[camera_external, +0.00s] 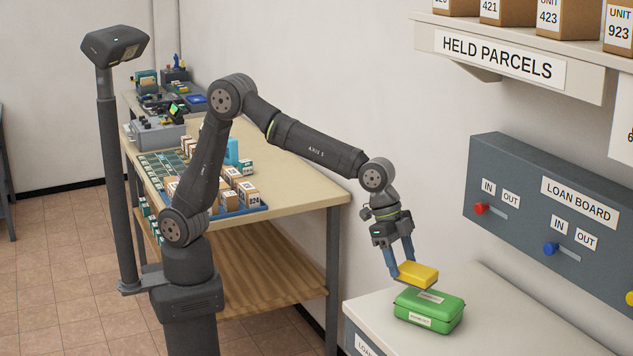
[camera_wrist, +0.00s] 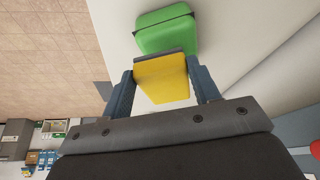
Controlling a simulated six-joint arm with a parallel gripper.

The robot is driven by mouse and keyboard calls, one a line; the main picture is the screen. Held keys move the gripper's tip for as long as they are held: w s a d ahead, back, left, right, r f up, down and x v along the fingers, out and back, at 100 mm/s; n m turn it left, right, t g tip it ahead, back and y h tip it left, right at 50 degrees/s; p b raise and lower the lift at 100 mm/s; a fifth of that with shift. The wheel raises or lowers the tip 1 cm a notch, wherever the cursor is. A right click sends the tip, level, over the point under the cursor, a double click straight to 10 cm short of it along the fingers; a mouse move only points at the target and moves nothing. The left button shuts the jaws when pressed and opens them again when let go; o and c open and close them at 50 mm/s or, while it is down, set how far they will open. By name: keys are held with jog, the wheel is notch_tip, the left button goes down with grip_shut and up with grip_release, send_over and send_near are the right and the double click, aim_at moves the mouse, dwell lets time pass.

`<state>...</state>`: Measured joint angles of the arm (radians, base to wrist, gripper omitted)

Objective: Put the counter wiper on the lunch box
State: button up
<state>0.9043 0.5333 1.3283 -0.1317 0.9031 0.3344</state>
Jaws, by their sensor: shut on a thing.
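My gripper (camera_external: 402,272) is shut on a yellow block-shaped thing (camera_external: 419,273), which I take to be the counter wiper. In the wrist view the yellow wiper (camera_wrist: 162,80) sits between the two blue-grey fingers. The green lunch box (camera_external: 429,312) stands closed on the white counter, with a label on its front and one on its lid. The wiper is at the lid's back edge in the external view, just above it; I cannot tell whether they touch. In the wrist view the lunch box (camera_wrist: 165,30) shows beyond the wiper, partly hidden by it.
The white counter (camera_external: 500,300) is clear around the lunch box. A grey loan board (camera_external: 550,215) with red and blue sliders is on the wall to the right. A shelf with parcels (camera_external: 510,60) hangs above. A table (camera_external: 290,180) with small boxes stands behind my arm.

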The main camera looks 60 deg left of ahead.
jog(key=shift+f, duration=1.8)
jog(key=shift+f, duration=0.1)
jog(key=o, duration=1)
jog(key=v, duration=1.2)
